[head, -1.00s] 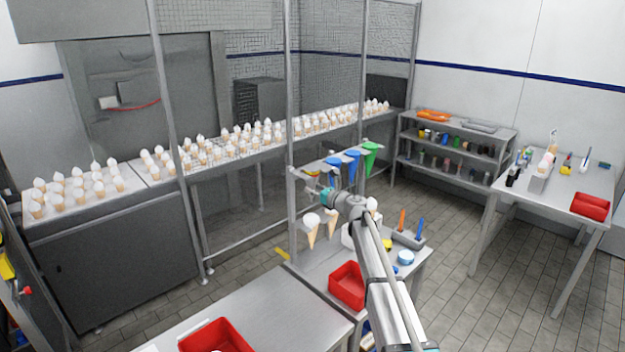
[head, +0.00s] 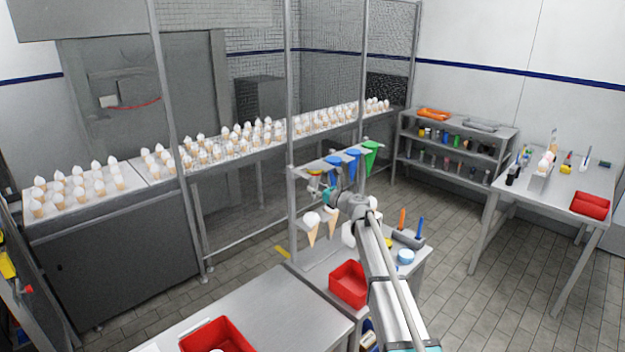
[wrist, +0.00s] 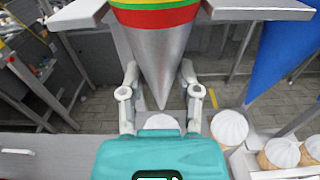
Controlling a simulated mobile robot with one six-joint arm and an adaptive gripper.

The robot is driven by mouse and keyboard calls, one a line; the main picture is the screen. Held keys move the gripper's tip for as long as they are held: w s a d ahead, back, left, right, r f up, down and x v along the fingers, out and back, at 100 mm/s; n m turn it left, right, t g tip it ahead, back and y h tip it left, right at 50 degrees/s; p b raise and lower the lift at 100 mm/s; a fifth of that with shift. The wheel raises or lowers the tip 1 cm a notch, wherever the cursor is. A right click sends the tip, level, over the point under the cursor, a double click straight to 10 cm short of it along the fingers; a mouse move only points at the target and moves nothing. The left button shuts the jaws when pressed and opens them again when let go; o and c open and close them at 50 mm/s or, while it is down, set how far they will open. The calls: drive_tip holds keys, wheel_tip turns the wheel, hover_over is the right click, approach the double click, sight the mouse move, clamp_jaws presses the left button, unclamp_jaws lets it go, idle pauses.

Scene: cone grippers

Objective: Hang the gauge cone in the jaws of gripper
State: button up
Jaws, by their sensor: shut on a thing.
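The gauge cone (wrist: 158,45) is grey metal, point down, with red, yellow and green bands near its top. In the wrist view its banded part is between two grey jaw plates, left (wrist: 78,14) and right (wrist: 258,10); I cannot tell whether they touch it. My gripper (wrist: 159,80) is shut on the cone's grey body below the bands. In the head view the cone (head: 315,180) is small at the left end of the rail (head: 318,160), with my gripper (head: 321,193) beside it. The cone's top is cut off in the wrist view.
Blue cones (head: 343,164) and a green cone (head: 370,155) hang along the rail to the right; the nearest blue one (wrist: 285,45) is close. Ice cream cones (head: 312,228) stand below. A red bin (head: 348,285) sits on the bench in front.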

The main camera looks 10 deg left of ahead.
drive_tip(key=v, duration=0.7)
drive_tip(key=shift+s, duration=0.15)
idle(1.3)
drive_tip(key=shift+d, duration=0.2)
wheel_tip(320, 180, down, 2)
drive_tip(key=shift+f+b, duration=0.1)
drive_tip(key=shift+b, duration=1)
drive_tip(key=shift+s, duration=0.1)
